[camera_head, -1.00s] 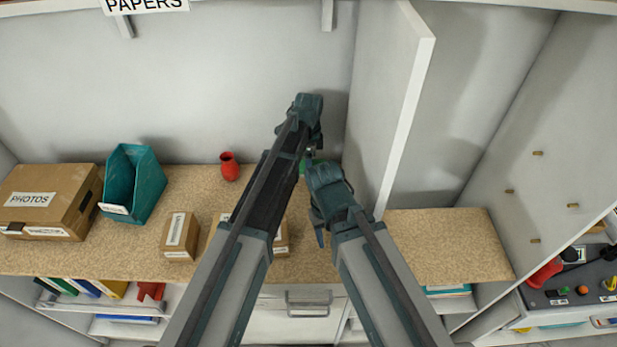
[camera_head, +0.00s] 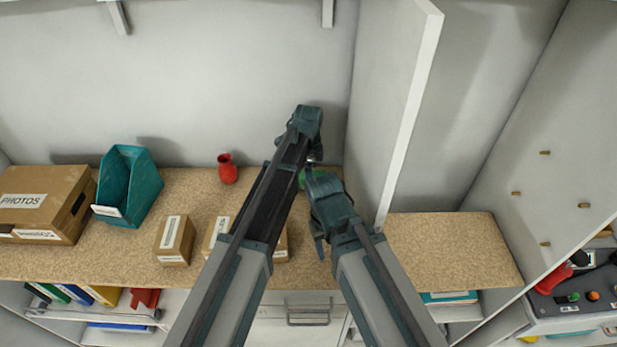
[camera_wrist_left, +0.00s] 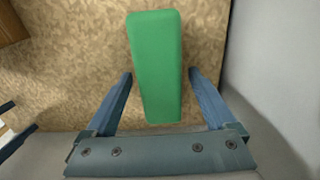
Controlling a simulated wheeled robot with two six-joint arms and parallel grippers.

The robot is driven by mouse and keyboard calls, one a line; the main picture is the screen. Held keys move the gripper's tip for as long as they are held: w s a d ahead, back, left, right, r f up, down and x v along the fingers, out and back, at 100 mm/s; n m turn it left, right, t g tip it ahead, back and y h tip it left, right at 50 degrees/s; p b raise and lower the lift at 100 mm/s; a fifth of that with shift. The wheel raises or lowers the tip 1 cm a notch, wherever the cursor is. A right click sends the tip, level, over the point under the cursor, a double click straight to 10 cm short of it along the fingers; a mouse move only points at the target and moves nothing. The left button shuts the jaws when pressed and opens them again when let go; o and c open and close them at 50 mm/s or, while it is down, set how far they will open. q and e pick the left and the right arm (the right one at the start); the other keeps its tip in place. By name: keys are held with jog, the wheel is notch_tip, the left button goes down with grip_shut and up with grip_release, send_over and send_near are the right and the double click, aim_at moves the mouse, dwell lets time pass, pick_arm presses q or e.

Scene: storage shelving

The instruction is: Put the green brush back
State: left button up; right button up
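The green brush (camera_wrist_left: 157,65) lies on the speckled counter in the left wrist view, a plain green block seen from above. In the head view only bits of green (camera_head: 303,178) show beside and behind my grippers. My left gripper (camera_wrist_left: 160,73) is open, one finger on each side of the brush's near part, with a small gap on both sides. In the head view my left gripper (camera_head: 313,157) is close to the back wall, near the white upright panel. My right gripper (camera_head: 320,245) is just in front of it over the counter; its finger opening is unclear.
A white upright panel (camera_head: 390,110) stands close to the right of my grippers. A red vase (camera_head: 228,170), teal holder (camera_head: 143,185), photos box (camera_head: 40,203) and small cartons (camera_head: 175,240) stand on the counter to the left. A pegged panel (camera_head: 555,175) is at far right.

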jog(key=shift+r, duration=0.1)
pick_arm(q)
notch_tip(320, 180, up, 12)
jog(key=p, duration=1.2)
jog(key=shift+r, duration=0.15)
pick_arm(e)
notch_tip(320, 180, up, 12)
pick_arm(q)
jog(key=shift+s, duration=0.1)
pick_arm(e)
jog(key=shift+s, duration=0.1)
